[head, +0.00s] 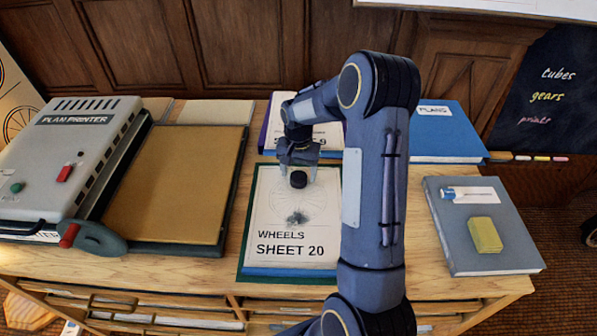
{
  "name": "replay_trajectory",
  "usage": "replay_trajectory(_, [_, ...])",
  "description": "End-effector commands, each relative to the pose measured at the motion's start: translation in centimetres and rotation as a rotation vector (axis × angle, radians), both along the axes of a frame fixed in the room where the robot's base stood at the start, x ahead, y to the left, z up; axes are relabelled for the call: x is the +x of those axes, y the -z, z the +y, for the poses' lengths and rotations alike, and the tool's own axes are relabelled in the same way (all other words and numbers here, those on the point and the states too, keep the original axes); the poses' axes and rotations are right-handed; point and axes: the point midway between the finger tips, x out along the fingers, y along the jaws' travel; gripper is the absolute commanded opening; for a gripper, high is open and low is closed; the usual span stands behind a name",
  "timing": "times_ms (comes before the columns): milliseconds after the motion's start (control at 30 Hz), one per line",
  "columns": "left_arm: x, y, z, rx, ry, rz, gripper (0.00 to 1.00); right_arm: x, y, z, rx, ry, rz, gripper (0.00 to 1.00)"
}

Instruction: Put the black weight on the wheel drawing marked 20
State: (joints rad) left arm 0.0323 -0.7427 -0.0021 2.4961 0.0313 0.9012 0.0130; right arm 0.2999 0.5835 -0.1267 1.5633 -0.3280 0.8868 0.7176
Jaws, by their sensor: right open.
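The wheel drawing marked "WHEELS SHEET 20" (267,215) is a white sheet on a green-edged board, at the middle front of the desk. The black weight (298,180) is a small dark round piece seen against the upper part of this sheet, above the dark patch at the wheel's middle. My right gripper (299,176) points down with its fingers open, one on each side of the weight. I cannot tell whether the fingers touch it, or whether it rests on the paper. My left gripper is out of view.
Another sheet (324,131) lies behind, partly hidden by my right arm. The plan printer (75,140) and a brown board (185,190) stand left. A blue plans folder (445,140) lies back right. A grey board (480,255) with a yellow block (485,236) lies right.

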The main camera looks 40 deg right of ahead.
Motion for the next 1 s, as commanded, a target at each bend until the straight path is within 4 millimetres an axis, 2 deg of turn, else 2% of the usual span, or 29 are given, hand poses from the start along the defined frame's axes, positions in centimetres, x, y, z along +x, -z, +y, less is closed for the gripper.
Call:
replay_trajectory(400, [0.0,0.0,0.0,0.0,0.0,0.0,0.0,0.1,-8.4,0.0,-0.002,0.001,-0.006,0.68])
replay_trajectory(533, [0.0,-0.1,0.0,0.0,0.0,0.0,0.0,0.1,-10.3,0.0,-0.001,0.0,-0.004,0.68])
replay_trajectory(733, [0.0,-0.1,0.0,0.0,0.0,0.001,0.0,-0.3,-12.1,0.3,0.005,-0.011,-0.012,0.68])
replay_trajectory(867, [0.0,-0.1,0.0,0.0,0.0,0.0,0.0,-2.1,-14.1,1.9,0.038,-0.071,-0.064,0.68])
replay_trajectory(1000, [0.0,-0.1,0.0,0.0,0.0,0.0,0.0,-6.0,-17.1,5.2,0.087,-0.196,-0.166,0.68])
